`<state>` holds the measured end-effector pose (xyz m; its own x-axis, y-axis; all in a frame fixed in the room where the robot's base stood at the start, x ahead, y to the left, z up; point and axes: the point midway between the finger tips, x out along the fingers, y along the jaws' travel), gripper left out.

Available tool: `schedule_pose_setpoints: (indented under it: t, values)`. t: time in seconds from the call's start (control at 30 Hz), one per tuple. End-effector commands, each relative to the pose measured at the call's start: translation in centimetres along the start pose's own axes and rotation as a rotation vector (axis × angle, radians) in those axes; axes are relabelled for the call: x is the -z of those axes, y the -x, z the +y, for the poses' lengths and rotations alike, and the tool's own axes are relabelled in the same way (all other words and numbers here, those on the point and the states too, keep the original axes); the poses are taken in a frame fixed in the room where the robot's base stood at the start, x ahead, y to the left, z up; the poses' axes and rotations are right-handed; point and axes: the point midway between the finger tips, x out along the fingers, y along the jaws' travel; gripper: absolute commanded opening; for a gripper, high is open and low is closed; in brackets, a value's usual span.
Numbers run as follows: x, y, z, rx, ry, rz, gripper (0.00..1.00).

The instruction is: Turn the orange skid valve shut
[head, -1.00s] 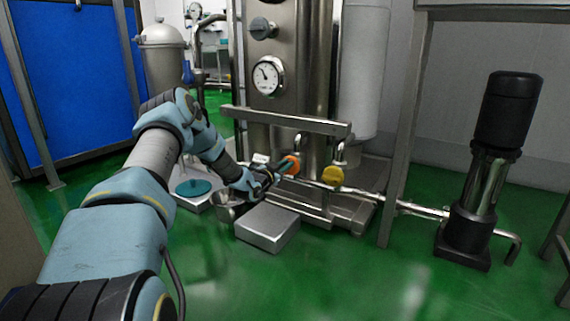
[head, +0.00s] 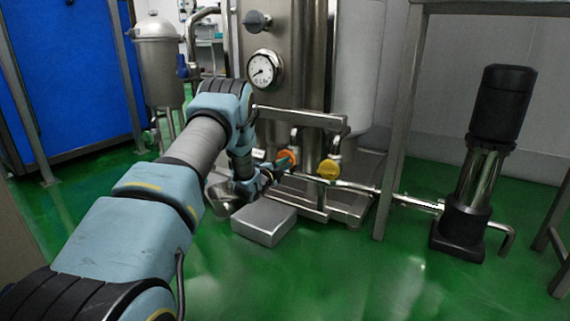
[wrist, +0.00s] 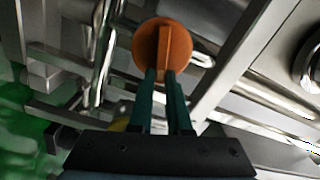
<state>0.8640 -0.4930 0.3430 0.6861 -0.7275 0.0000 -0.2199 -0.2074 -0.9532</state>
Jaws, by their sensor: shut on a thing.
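The orange skid valve (head: 286,158) sits on the pipework at the foot of the steel column. In the wrist view it is a round orange knob (wrist: 178,44) with a raised bar across its face. My gripper (head: 276,166) is at the valve from the left. In the wrist view its two teal fingers (wrist: 160,74) are shut on the bar, one on each side. The tips hide the lower part of the knob. A yellow valve (head: 328,169) is just right of the orange one, apart from my gripper.
A steel rail (head: 302,117) runs above the valves. A grey metal box (head: 264,222) stands on the floor below my gripper. A round gauge (head: 263,69) is on the column. A black pump (head: 478,165) stands at the right. The green floor in front is open.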

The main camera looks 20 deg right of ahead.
Motion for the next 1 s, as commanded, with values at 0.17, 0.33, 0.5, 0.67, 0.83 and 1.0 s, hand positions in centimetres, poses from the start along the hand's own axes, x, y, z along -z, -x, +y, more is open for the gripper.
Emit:
schedule_pose_setpoints:
  t: [0.17,0.33,0.5,0.67,0.83,1.0]
  values:
    - [-0.01,0.01,0.51,-0.001,-0.133,0.001,0.0]
    - [-0.1,0.03,0.74,-0.001,-0.228,0.0,0.0]
    - [-0.18,0.05,0.83,-0.001,-0.288,-0.001,0.0]
    - [-0.23,0.06,0.87,-0.001,-0.315,-0.002,0.0]
    - [-0.23,0.05,0.89,-0.001,-0.324,-0.002,0.0]
    - [-0.24,0.06,0.91,-0.002,-0.324,-0.002,0.0]
